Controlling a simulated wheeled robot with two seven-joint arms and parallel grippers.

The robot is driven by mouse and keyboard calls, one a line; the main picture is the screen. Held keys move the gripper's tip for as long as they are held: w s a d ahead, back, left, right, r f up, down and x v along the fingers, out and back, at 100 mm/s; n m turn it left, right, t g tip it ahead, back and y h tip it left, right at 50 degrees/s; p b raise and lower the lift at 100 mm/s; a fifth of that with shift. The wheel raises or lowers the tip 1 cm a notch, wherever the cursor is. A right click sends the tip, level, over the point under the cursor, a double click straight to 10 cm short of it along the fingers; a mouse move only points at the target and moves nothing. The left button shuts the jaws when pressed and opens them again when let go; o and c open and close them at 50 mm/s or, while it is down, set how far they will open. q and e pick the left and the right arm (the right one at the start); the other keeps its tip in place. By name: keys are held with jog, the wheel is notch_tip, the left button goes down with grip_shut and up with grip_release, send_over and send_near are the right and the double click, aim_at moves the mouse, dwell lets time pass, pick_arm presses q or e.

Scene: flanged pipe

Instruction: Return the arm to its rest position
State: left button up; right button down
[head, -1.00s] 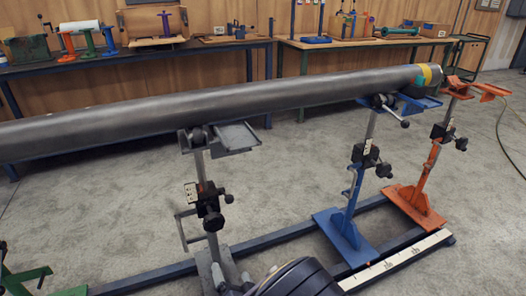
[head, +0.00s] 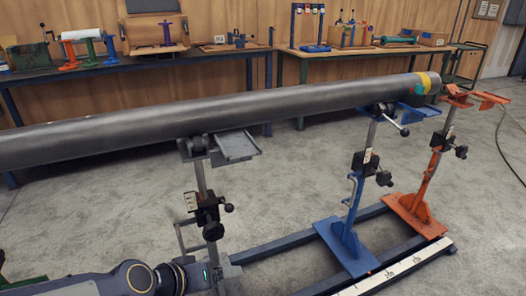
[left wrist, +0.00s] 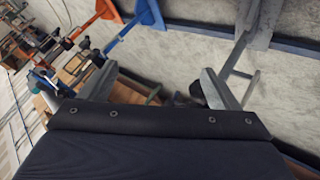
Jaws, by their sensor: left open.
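My left arm (head: 115,281) reaches in along the bottom left of the head view, below the long grey pipe (head: 250,104) and clear of it. In the left wrist view my left gripper (left wrist: 158,76) is open, its two fingers wide apart with nothing held between them. The pipe lies across a grey stand (head: 206,208), a blue stand (head: 350,195) and reaches nearly to an orange stand (head: 428,185). The pipe's right end has a yellow and teal band (head: 424,82). My right gripper is not in view.
A blue floor rail (head: 285,243) runs under the stands, with a white marked strip (head: 400,270) beside it. Workbenches (head: 130,62) with tools stand along the wooden wall. A green frame (head: 22,287) is at the lower left. The grey floor (head: 110,215) between is clear.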

pick_arm(q)
jog(key=s+a+r+g+y, duration=0.1)
jog(key=s+a+r+y, duration=0.1)
jog(key=s+a, duration=1)
notch_tip(320, 180, up, 23)
jog(key=s+d+p, duration=0.2)
jog(key=p, duration=2)
jog(key=shift+p, duration=0.4)
jog(key=shift+s, duration=0.1)
